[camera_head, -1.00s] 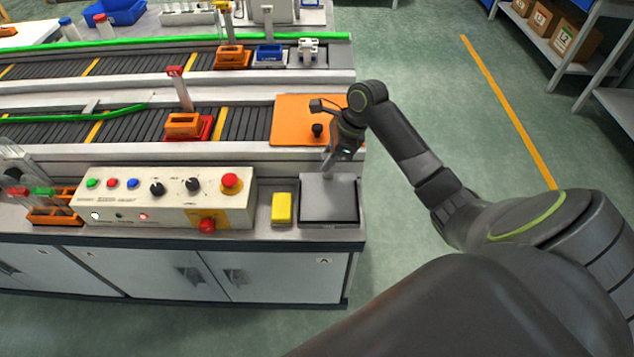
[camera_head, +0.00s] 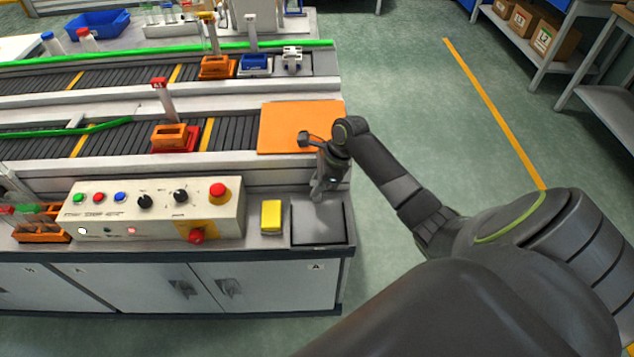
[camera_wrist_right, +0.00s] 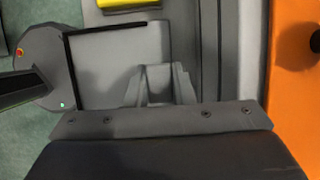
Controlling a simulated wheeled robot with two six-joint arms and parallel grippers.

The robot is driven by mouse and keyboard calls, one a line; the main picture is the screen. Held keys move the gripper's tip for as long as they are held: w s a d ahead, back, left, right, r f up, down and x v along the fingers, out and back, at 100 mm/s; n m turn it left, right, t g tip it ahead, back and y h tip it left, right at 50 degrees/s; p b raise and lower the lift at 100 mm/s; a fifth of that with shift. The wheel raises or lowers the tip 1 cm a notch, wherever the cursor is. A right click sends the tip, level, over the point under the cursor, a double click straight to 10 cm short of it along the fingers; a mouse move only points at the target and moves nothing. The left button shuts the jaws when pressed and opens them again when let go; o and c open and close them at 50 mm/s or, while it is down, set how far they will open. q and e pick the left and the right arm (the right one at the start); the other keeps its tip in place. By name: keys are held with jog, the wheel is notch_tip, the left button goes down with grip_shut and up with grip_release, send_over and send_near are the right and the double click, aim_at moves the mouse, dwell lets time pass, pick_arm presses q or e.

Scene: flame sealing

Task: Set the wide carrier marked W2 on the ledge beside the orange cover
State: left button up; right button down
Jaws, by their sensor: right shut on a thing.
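A flat square grey piece (camera_head: 318,222) lies at or just above the right end of the ledge (camera_head: 268,241), dark along its edges. It may be the wide carrier, but I can read no W2 mark. It fills the upper left of the right wrist view (camera_wrist_right: 110,60). My right gripper (camera_head: 318,192) points down at its back part and appears shut on it; the gripper hides the grip point. Whether the piece touches the ledge, I cannot tell. The orange cover (camera_head: 285,125) lies behind it, on the conveyor's right end. My left gripper is not in view.
A yellow block (camera_head: 271,215) stands just left of the grey piece, and a button console (camera_head: 155,212) further left. An orange carrier (camera_head: 170,136) sits on the near conveyor. Several small carriers stand on the far one. Open floor lies to the right.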

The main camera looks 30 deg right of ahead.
jog(key=shift+f, duration=0.45)
jog(key=c, duration=1.3)
grip_release()
jog(key=shift+o, duration=0.2)
jog(key=shift+r+b, duration=0.35)
jog(key=shift+r, duration=0.2)
jog(key=v, duration=1.2)
